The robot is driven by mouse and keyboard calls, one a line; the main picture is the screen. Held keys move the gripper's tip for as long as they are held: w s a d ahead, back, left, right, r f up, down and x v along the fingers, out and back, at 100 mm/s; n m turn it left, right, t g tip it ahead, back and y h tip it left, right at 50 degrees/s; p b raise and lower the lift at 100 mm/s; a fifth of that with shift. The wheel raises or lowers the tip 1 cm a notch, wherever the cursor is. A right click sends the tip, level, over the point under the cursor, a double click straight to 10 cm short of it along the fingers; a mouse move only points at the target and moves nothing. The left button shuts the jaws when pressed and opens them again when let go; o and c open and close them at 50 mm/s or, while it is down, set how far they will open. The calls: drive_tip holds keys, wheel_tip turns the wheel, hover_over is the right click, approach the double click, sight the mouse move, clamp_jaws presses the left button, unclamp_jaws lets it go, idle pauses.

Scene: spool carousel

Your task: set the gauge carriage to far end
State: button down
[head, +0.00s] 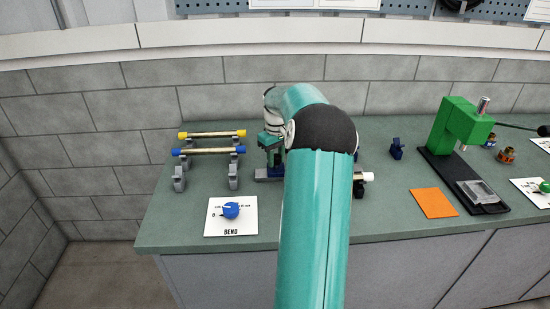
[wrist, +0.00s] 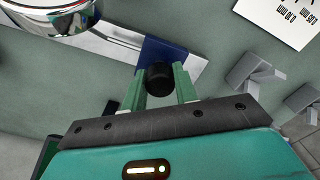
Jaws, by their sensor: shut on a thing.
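The gauge carriage is a blue block (wrist: 163,52) with a black knob (wrist: 160,79), riding on a pale grey rail (wrist: 117,42) in the wrist view. My gripper (wrist: 161,76) has its two green fingers on either side of the knob and is shut on it. In the head view my gripper (head: 271,143) is over the left part of the rail (head: 262,179). The middle of the rail is hidden behind my teal arm. A white-capped part (head: 367,176) shows to the right of my arm.
Rods with yellow and blue ends (head: 211,134) lie on grey stands at left. A BEND card with a blue knob (head: 231,210) is in front. A green press (head: 462,126), an orange sheet (head: 433,203) and a small blue piece (head: 396,149) are right. A shiny round part (wrist: 50,8) is near the rail.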

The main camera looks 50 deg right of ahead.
drive_tip(key=s+d, duration=0.8)
drive_tip(key=s, duration=0.1)
drive_tip(key=s+d, duration=0.3)
drive_tip(key=s, duration=0.1)
drive_tip(key=shift+s+d, duration=0.15)
drive_tip(key=shift+d, duration=0.25)
drive_tip(key=c, duration=1.1)
unclamp_jaws()
drive_tip(key=shift+r, duration=0.15)
wheel_tip(320, 180, up, 14)
drive_tip(key=shift+f, duration=0.2)
drive_tip(key=shift+a, duration=0.1)
